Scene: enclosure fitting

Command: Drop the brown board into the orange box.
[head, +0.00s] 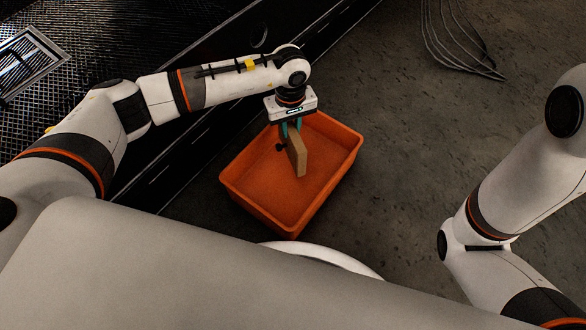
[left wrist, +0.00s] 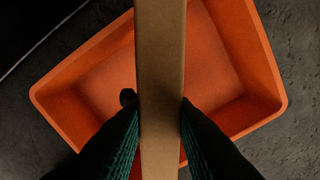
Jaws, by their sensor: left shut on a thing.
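The brown board (head: 297,152) is a flat piece held on edge in my left gripper (head: 290,130). My left gripper is shut on it, with teal-lined fingers on both sides. The board hangs over the inside of the orange box (head: 243,197), an open tray on the floor. In the left wrist view the board (left wrist: 160,70) runs down the middle between the fingers (left wrist: 160,115), with the orange box (left wrist: 262,75) below it. I cannot tell whether the board's lower edge touches the box floor. My right gripper is out of view; only part of my right arm shows.
The box looks otherwise empty. A dark structure with a mesh surface (head: 130,35) lies along the left of the box. Thin wires or cables (head: 455,45) lie on the floor at the top right. The grey floor right of the box is clear.

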